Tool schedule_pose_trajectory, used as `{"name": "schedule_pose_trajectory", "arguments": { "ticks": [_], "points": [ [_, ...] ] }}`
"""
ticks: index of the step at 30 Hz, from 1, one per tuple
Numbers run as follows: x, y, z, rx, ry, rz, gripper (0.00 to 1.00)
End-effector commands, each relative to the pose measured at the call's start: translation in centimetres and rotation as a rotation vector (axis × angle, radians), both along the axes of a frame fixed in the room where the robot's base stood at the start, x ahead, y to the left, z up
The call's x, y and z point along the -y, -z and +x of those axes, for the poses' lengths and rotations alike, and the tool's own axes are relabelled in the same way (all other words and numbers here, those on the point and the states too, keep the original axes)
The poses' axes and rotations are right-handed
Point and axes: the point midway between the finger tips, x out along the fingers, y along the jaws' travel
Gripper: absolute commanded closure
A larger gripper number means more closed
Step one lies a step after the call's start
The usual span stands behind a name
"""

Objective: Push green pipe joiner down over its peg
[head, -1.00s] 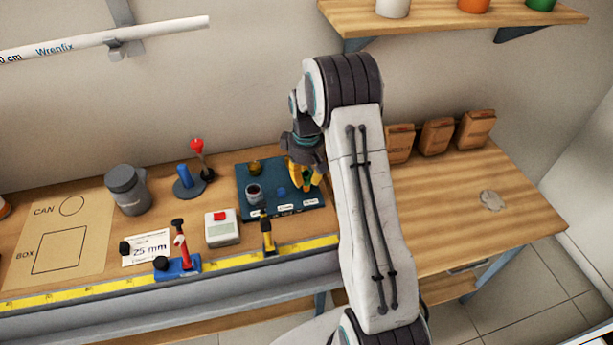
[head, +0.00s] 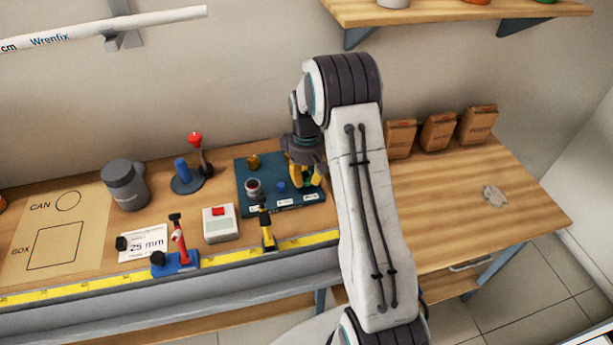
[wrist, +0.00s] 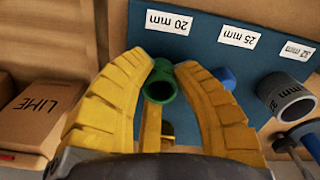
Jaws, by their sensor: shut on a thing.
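My gripper (head: 306,178) is over the right part of a dark teal board (head: 270,168) on the bench. In the wrist view its yellow fingers (wrist: 168,72) are closed around the green pipe joiner (wrist: 160,84), a short ring with its open end toward the camera. The joiner is by the board's 20 mm label (wrist: 169,22). Its peg is hidden, and I cannot tell how far down the joiner sits. A bare blue peg (head: 281,187) stands beside it. A grey joiner (head: 253,185) stands by the 32 mm label (wrist: 297,50).
A brass piece (head: 253,162) is at the board's back left. A yellow-and-black tool (head: 267,235) stands in front of the board. A grey box with a red button (head: 220,223) is to its left. Brown boxes (head: 438,132) stand at the back right; the right benchtop is mostly clear.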

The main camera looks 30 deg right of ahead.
Motion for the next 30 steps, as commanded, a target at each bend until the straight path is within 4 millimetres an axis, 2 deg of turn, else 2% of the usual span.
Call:
{"name": "schedule_pose_trajectory", "arguments": {
  "ticks": [7, 8, 16, 25, 30],
  "points": [
    [0.0, 0.0, 0.0, 0.000, 0.000, 0.000, 0.87],
    [0.0, 0.0, 0.0, 0.000, 0.000, 0.000, 0.72],
    [0.0, 0.0, 0.0, 0.000, 0.000, 0.000, 0.48],
    [0.0, -0.2, 0.0, 0.001, 0.000, 0.000, 0.47],
    [0.0, -1.5, 0.1, 0.003, 0.000, 0.000, 0.47]
  ]
}}
